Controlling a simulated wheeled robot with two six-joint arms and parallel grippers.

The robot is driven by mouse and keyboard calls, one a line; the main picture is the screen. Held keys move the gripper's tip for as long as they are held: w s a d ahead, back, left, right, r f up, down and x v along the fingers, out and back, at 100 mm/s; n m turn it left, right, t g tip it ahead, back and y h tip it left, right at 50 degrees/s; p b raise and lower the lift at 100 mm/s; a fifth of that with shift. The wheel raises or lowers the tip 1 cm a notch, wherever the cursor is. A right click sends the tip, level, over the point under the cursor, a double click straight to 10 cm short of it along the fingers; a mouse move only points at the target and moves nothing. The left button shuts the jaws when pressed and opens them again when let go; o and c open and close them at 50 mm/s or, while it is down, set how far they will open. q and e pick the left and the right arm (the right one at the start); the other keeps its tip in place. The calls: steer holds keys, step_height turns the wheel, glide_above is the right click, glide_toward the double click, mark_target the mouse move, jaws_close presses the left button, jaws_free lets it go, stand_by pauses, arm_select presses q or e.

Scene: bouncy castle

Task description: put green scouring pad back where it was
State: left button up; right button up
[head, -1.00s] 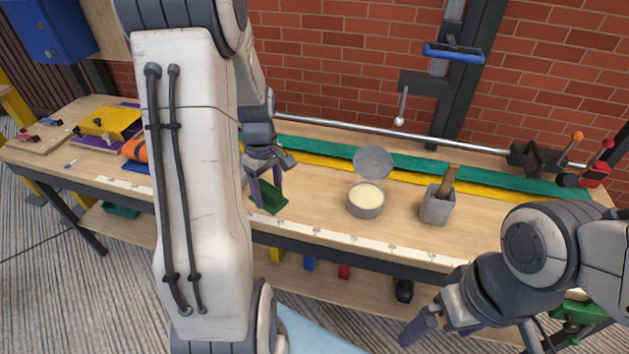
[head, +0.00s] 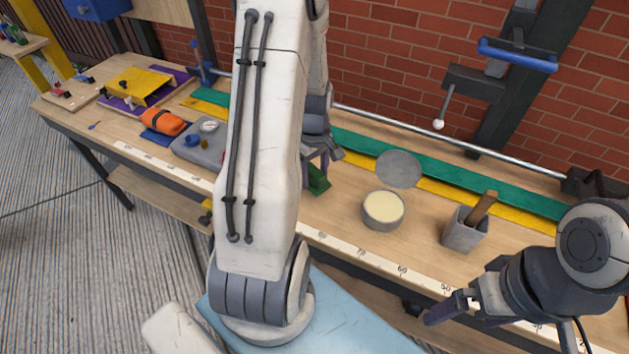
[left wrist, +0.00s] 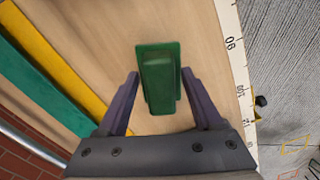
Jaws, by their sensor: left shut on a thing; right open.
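The green scouring pad (head: 318,181) is a dark green block at mid bench, left of the round tin in the head view. It also shows in the left wrist view (left wrist: 159,80), lying between the two purple-grey fingers. My left gripper (head: 315,165) is shut on it, with the fingers on its two sides. My left arm hides part of the pad and the bench around it in the head view. I cannot tell how far the pad is above the bench top. My right gripper (head: 452,307) is open and empty in front of the bench edge.
A round tin of cream-coloured stuff (head: 384,208) stands right of the pad, with a grey disc (head: 399,168) behind it. A grey pot with a wooden handle (head: 466,232) is further right. A grey case (head: 190,148) and orange roll (head: 163,121) lie to the left.

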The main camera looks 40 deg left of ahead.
mark_target(314, 182)
arm_select(q)
step_height(314, 182, down, 3)
steer(key=shift+f, duration=0.1)
steer(key=shift+s, duration=0.1)
steer(key=shift+f, duration=0.15)
steer(key=o, duration=1.3)
